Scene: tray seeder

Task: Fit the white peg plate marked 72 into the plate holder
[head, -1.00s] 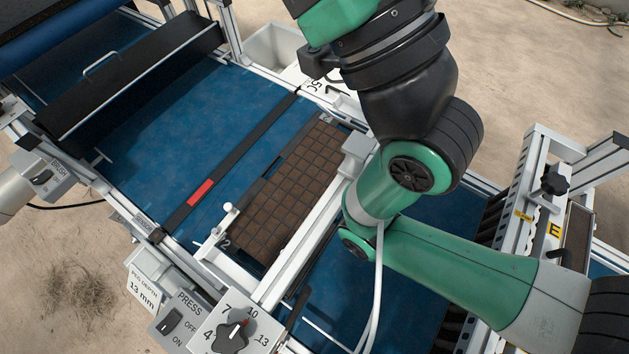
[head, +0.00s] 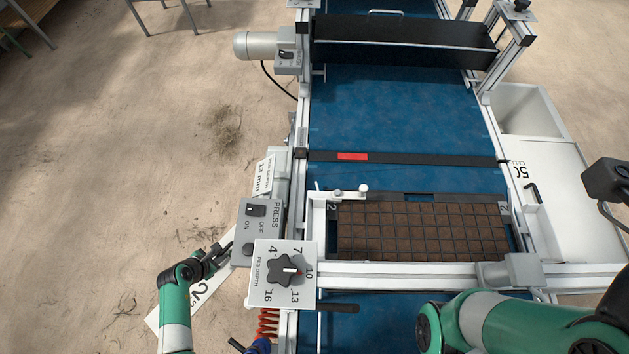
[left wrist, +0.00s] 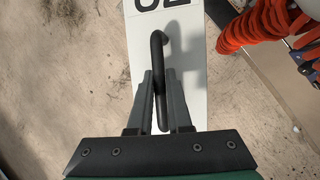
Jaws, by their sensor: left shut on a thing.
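A white plate (head: 168,318) shows at the lower left of the head view. A large 2 can be read on it, and the rest of its marking is hidden. It also fills the top middle of the left wrist view (left wrist: 190,75), with the marking cut off at the top edge. My left gripper (head: 222,256) is shut on the plate's black handle (left wrist: 157,60), with one finger on each side of it. The plate's pegs are not visible. I cannot make out the plate holder with certainty. My right gripper is out of view.
A brown-celled tray (head: 420,230) sits on the blue belt (head: 400,110). The press switch box (head: 258,232) and peg depth dial (head: 287,270) stand close right of my left gripper. Another white plate marked 50 (head: 550,180) lies at the right. Orange coiled hose (left wrist: 255,35) is near the held plate.

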